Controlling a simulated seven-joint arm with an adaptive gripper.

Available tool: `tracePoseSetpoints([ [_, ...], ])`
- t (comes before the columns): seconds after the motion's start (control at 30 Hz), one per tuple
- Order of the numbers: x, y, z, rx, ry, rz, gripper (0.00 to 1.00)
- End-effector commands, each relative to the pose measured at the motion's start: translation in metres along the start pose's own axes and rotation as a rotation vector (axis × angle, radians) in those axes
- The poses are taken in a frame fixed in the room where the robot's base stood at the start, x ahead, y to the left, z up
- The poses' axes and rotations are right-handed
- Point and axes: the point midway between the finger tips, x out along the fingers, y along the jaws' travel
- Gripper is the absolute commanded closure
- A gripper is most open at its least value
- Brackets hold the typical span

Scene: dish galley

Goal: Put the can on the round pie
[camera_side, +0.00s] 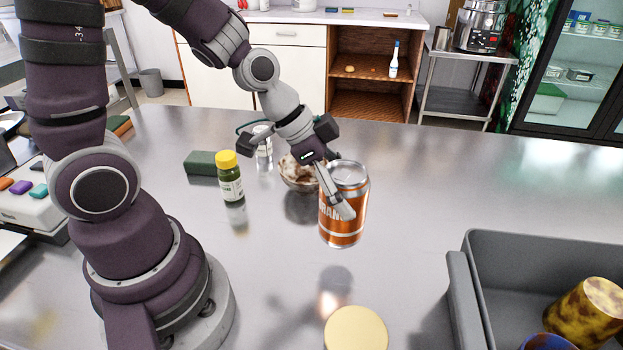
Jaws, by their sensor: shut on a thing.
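An orange can (353,225) with a silver lid is upright in my gripper (343,205), which is shut on it. The can appears held above the metal table, with a dark shadow or reflection below it. A round pale yellow disc (356,329), which looks like the round pie, lies at the bottom edge of the view and is partly cut off. The can and gripper are behind it in the picture, apart from it. The gripper's far finger is hidden behind the can.
A grey bin (460,290) with a mottled yellow cup (588,312) stands at the lower right. Left of the can are a bowl (299,182), a yellow-capped bottle (230,180) and a dark green block (203,163). The table's right rear is clear.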

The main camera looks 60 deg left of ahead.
Motion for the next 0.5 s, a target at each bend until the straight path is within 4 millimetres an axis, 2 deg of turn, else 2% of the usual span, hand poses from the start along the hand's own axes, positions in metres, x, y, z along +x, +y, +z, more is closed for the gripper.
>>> tracePoseSetpoints([
  [0.2,-0.010,0.066,-0.037,0.317,0.016,0.224,0.70],
  [0.3,-0.021,0.101,-0.047,0.499,0.012,0.334,0.70],
  [0.43,-0.032,0.131,-0.049,0.666,0.000,0.426,0.70],
  [0.5,-0.028,0.137,-0.043,0.699,-0.006,0.451,0.70],
])
